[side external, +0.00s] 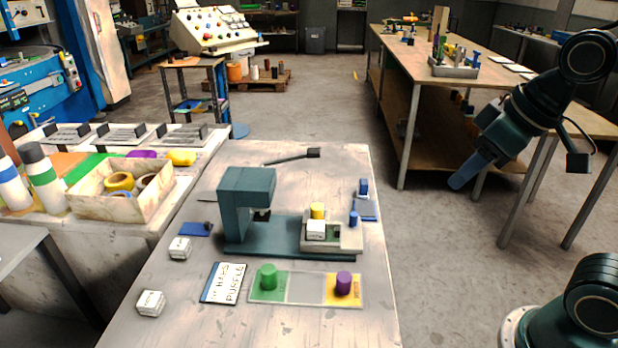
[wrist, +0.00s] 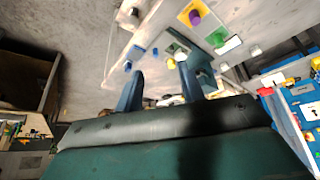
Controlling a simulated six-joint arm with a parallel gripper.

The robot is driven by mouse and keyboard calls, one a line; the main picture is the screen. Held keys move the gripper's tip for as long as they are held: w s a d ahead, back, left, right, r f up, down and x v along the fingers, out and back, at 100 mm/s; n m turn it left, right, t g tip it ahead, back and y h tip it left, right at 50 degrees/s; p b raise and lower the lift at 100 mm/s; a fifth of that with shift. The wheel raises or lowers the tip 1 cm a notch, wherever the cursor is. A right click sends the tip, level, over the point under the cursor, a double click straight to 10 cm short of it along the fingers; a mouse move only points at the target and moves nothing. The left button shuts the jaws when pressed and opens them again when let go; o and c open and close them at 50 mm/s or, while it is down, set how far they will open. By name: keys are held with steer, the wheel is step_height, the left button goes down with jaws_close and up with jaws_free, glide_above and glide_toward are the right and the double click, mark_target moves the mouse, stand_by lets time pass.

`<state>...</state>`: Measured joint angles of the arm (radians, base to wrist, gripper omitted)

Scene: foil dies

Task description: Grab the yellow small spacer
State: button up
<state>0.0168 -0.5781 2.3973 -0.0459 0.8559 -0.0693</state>
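The yellow small spacer (side external: 317,211) is a short yellow cylinder on the light fixture at the right of the press base, just behind a white labelled block (side external: 316,230). It also shows small in the wrist view (wrist: 171,63), between my fingers in the picture but well beyond them. My gripper (side external: 458,184) is in the air to the right of the bench, well apart from the spacer. In the wrist view my two fingers (wrist: 160,70) stand apart with nothing held between them.
The dark green press (side external: 246,195) stands directly left of the spacer. Blue parts (side external: 363,188) stand to its right. In front, a green cylinder (side external: 268,277) and a purple cylinder (side external: 343,283) stand on a coloured strip. White labelled blocks (side external: 151,303) lie at the left front.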

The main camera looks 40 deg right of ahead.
steer(key=w+f+n+y, duration=0.1)
steer(key=w+f, duration=0.3)
steer(key=w, duration=0.8)
steer(key=w+f+n+g+y, duration=0.1)
steer(key=w+f+n, duration=0.3)
steer(key=w, duration=0.9)
steer(key=shift+a+f, duration=0.4)
steer(key=shift+f, duration=0.1)
glide_above(317, 206)
steer(key=s+d, duration=0.1)
steer(key=s, duration=0.1)
steer(key=shift+f, duration=3.95)
steer(key=shift+s+x, duration=0.2)
steer(key=shift+x, duration=2.4)
steer(key=shift+d+f+g, duration=0.1)
steer(key=shift+g, duration=0.2)
jaws_close()
